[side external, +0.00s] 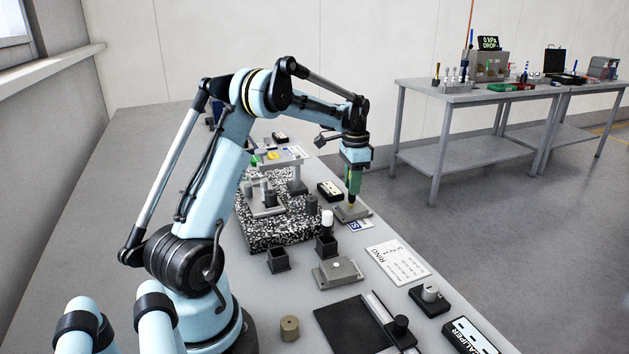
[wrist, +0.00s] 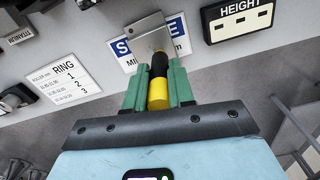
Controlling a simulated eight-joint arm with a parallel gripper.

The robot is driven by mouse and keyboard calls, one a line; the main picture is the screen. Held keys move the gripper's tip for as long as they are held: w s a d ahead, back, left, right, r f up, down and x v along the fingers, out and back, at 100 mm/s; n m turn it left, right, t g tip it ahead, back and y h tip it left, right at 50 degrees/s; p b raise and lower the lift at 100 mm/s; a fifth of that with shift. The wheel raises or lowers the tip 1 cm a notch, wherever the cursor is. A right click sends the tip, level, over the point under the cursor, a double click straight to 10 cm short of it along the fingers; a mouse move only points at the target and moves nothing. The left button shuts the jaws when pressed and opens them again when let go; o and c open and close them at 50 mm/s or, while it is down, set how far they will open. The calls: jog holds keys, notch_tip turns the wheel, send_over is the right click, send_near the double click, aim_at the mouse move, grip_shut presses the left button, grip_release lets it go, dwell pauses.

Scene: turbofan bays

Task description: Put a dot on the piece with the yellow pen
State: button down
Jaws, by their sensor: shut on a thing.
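My gripper (side external: 353,182) has green fingers and points down at the right side of the bench. In the wrist view its fingers (wrist: 158,88) are shut on the yellow pen (wrist: 158,94), which has a black section toward its far end. A little yellow of the pen (side external: 352,205) shows below the fingers in the side view. The pen's lower end is at a grey metal block (side external: 345,213), also in the wrist view (wrist: 146,32); I cannot tell whether it is in, on or just above it. Which object is the piece is unclear; a brownish cylinder (side external: 289,328) stands at the front.
A speckled slab (side external: 265,238) carries a stand and dark cylinders left of my gripper. Dark square cups (side external: 278,260), another grey block (side external: 338,272), a RING card (side external: 396,262) and a black plate (side external: 350,328) lie nearer. A HEIGHT box (wrist: 238,18) is close by.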

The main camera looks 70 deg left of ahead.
jog(key=shift+r, duration=3.5)
